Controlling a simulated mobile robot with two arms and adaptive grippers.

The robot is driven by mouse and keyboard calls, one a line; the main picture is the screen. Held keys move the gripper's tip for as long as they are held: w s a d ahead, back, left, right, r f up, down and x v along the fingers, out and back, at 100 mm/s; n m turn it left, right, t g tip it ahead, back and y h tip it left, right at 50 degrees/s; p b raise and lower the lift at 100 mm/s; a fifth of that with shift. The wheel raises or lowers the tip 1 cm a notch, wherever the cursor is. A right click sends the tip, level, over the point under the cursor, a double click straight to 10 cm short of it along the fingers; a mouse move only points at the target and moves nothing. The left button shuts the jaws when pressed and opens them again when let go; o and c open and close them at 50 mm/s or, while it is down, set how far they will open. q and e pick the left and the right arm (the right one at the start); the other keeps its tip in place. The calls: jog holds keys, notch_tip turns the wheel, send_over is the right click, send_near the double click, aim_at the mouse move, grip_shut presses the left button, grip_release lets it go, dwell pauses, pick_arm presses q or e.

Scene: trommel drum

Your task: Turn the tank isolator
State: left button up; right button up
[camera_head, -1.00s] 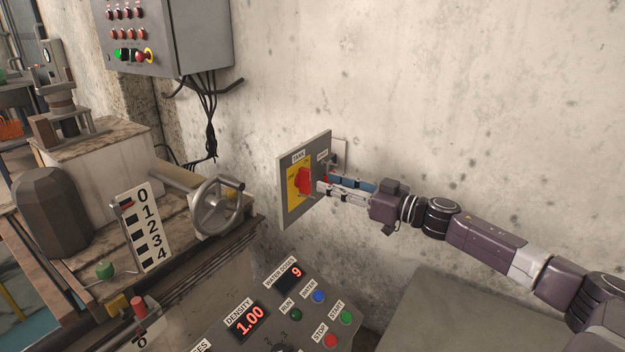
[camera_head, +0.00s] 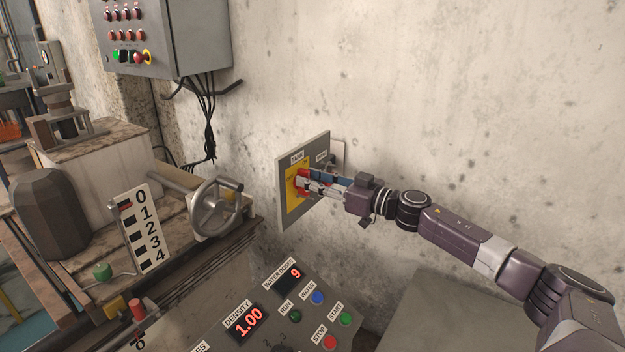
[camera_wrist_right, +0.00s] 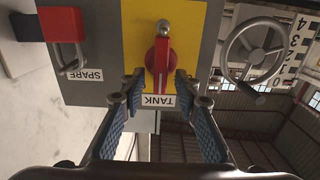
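The tank isolator is a red handle on a yellow plate (camera_head: 293,199), set in a grey panel (camera_head: 296,218) labelled TANK on the wall. In the right wrist view the red handle (camera_wrist_right: 162,62) stands between the fingers of my right gripper (camera_wrist_right: 158,82), with a gap on each side, so the gripper looks open around it. In the head view my right gripper (camera_head: 304,185) reaches the handle from the right and hides much of it. My left gripper is not in view.
A red padlock (camera_wrist_right: 62,24) hangs by the SPARE label, beside the handle. A handwheel (camera_head: 216,207) stands left of the panel. A control console (camera_head: 285,318) with buttons lies below, and a grey electrical box (camera_head: 165,35) hangs upper left. The wall at right is clear.

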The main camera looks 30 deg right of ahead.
grip_shut()
